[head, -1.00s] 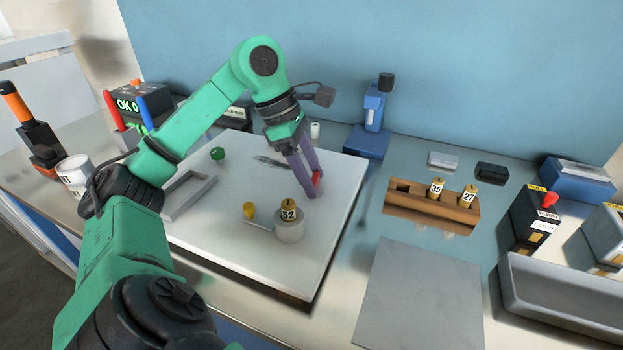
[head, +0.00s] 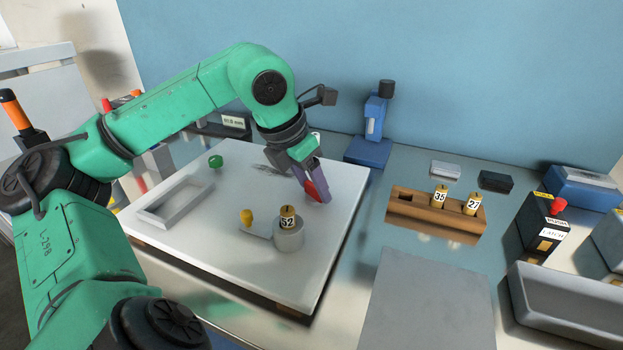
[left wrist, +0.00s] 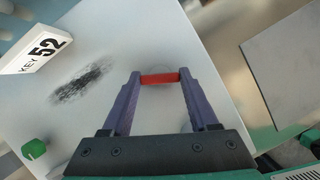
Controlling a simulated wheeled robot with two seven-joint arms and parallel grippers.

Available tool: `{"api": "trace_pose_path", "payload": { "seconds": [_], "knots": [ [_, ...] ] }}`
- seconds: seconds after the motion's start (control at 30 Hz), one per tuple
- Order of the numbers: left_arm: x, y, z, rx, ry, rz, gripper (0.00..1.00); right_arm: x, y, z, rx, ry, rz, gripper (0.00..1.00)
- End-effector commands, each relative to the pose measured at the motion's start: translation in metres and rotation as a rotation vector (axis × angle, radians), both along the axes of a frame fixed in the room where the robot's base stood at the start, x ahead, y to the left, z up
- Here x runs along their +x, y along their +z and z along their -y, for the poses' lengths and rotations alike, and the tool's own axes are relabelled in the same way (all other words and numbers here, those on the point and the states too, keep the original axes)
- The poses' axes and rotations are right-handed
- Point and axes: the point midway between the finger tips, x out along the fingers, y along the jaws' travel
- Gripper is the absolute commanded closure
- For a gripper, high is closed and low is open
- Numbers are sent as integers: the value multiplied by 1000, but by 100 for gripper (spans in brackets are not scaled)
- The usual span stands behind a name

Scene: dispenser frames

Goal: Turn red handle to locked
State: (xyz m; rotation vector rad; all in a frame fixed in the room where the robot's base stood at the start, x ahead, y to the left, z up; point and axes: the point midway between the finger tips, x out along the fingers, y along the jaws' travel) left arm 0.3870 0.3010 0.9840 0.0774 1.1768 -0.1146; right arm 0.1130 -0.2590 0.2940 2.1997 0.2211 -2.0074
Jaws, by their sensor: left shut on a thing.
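The red handle (head: 311,189) is on the white board (head: 190,235), towards its right side. My left gripper (head: 318,194) is shut on the handle, its purple fingers pointing down and partly hiding it. In the left wrist view the red handle (left wrist: 159,78) spans between the two fingertips (left wrist: 159,80). The handle's base is mostly hidden, and I cannot read any locked mark beside it. My right gripper is not in view.
On the board stand a grey holder (head: 288,238) with yellow cylinder 52, a yellow knob (head: 246,217), a green knob (head: 215,161) and an empty grey frame (head: 175,204). A wooden rack (head: 420,207) with cylinders 35 and 27 is to the right. A KEY 52 sign (left wrist: 35,55) shows in the wrist view.

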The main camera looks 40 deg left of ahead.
Motion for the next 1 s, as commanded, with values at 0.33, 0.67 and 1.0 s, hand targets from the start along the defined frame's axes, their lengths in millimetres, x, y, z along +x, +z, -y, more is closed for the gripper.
{"api": "trace_pose_path", "payload": {
  "seconds": [0.33, 0.67, 1.0],
  "knots": [
    [0, 5, 1, 3, 274, 2, 96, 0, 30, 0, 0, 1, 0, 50],
    [1, 2, 2, 0, 407, 3, 96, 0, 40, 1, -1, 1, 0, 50],
    [1, 1, 2, -1, 427, 6, 96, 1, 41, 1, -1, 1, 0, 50]
  ]
}}
